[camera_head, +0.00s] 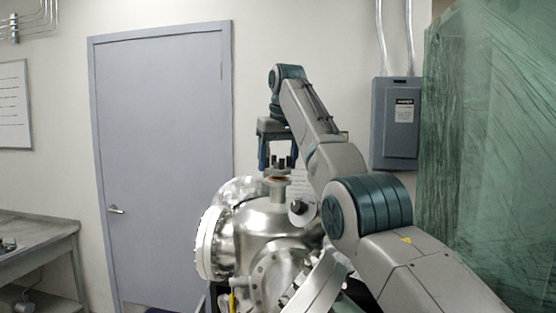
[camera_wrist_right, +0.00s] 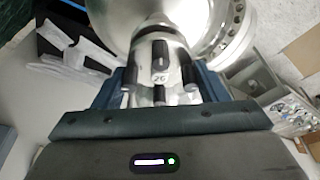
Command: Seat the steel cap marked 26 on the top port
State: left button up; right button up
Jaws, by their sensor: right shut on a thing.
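The steel cap marked 26 (camera_wrist_right: 161,78) is between the fingers of my right gripper (camera_wrist_right: 160,92), which is shut on it. Its number and dark upright studs show in the right wrist view. In the head view my right gripper (camera_head: 277,160) points down from above, with the cap (camera_head: 277,171) low between its fingers. The top port (camera_head: 275,192) is a short steel neck directly below the cap, with a coppery ring at its top. The cap is very close above the port; I cannot tell whether they touch. My left gripper is out of view.
The steel chamber (camera_head: 268,229) fills the centre, with a large flange (camera_head: 211,243) on its left side. A bench (camera_head: 35,238) stands at far left. Green plastic sheeting (camera_head: 492,150) hangs at right. In the wrist view, a tray of small parts (camera_wrist_right: 291,112) lies at right.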

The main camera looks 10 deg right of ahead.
jog(key=shift+f+b, duration=0.45)
jog(key=shift+b, duration=0.05)
dwell(0.5)
jog(key=o, duration=1.1)
jog(key=shift+s, duration=0.1)
jog(key=shift+r, duration=0.1)
jog(key=p+v, duration=0.4)
jog(key=v, duration=0.6)
jog(key=shift+s, duration=0.1)
jog(key=shift+r, duration=0.35)
